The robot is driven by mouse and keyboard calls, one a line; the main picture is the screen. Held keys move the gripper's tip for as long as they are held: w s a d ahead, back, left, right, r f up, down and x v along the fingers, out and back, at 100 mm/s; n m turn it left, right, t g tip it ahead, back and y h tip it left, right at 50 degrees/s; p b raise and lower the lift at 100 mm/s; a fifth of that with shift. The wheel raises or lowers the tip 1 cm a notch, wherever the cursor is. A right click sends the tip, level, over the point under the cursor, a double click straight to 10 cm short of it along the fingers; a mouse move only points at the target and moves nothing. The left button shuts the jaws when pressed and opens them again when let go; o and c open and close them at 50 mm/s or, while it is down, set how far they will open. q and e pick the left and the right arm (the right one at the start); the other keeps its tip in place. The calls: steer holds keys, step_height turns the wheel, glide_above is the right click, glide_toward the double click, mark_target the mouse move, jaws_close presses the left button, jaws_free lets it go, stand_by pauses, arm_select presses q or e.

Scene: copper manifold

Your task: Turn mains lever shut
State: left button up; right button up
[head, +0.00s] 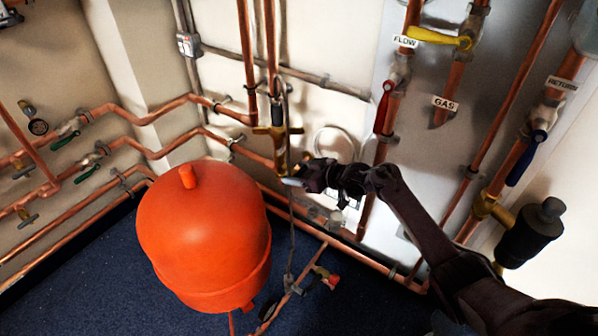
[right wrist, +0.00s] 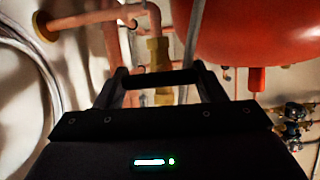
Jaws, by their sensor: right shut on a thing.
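My right gripper (head: 302,180) reaches in from the right to the brass valve (head: 281,152) on the vertical copper pipe behind the red vessel. It is shut on what looks like the mains lever (head: 291,182), of which only a small pale end shows at the fingertips. No mains label is readable, and the gripper hides the rest of the lever. In the right wrist view the fingers (right wrist: 157,80) close in front of a brass fitting (right wrist: 158,50) on a copper pipe. The lever's exact angle cannot be told. My left gripper is not in view.
A large red vessel (head: 204,235) stands just left of the gripper and looms in the right wrist view (right wrist: 255,35). Nearby are a red FLOW lever (head: 384,108), a yellow GAS lever (head: 432,38) and a blue RETURN lever (head: 526,158). A grey hose (head: 291,235) hangs below the valve.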

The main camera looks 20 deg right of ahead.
stand_by(0.4)
steer(key=o, duration=1)
steer(key=shift+s+d+r, duration=0.1)
steer(key=shift+s+d, duration=0.05)
steer(key=shift+s, duration=0.05)
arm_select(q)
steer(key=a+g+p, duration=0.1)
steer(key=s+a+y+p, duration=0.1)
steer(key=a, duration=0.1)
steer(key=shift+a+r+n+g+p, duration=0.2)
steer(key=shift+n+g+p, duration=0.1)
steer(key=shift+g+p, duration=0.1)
arm_select(e)
steer(key=v, duration=0.7)
steer(key=shift+s+d, duration=0.1)
steer(key=shift+s, duration=0.05)
